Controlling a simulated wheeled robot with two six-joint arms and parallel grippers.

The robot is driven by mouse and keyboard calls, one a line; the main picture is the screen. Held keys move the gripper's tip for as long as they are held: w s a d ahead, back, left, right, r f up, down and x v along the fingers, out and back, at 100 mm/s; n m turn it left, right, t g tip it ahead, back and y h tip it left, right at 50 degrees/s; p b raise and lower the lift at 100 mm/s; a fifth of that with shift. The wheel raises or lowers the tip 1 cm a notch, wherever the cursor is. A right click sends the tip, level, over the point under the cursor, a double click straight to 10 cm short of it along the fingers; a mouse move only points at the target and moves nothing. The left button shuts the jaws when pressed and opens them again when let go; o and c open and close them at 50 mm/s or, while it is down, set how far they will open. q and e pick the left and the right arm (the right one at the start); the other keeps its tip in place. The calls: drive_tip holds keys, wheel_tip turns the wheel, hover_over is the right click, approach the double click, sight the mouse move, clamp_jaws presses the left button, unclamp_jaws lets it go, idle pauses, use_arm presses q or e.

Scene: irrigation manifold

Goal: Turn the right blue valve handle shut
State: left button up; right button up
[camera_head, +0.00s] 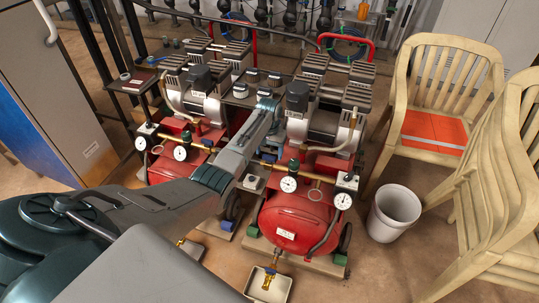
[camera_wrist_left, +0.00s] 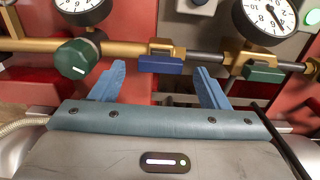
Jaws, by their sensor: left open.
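In the left wrist view, a blue valve handle (camera_wrist_left: 160,65) sits below a brass fitting on the horizontal pipe. It lies level, along the pipe. The blue fingers of my left gripper (camera_wrist_left: 160,68) are open, one tip to each side of the handle, with visible gaps. How far the tips reach in depth is hard to tell. In the head view my left arm reaches in among the red compressors and ends at the left gripper (camera_head: 268,104). I cannot pick out this handle clearly there. My right gripper is not in view.
A green knob (camera_wrist_left: 76,58) is left of the handle and a green handle (camera_wrist_left: 263,73) right of it. Gauges (camera_wrist_left: 265,18) stand above the pipe.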

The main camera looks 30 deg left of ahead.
use_arm(q)
drive_tip(key=shift+f, duration=0.85)
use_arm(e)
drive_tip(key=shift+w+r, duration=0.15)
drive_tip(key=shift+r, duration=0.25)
use_arm(q)
drive_tip(key=c, duration=1)
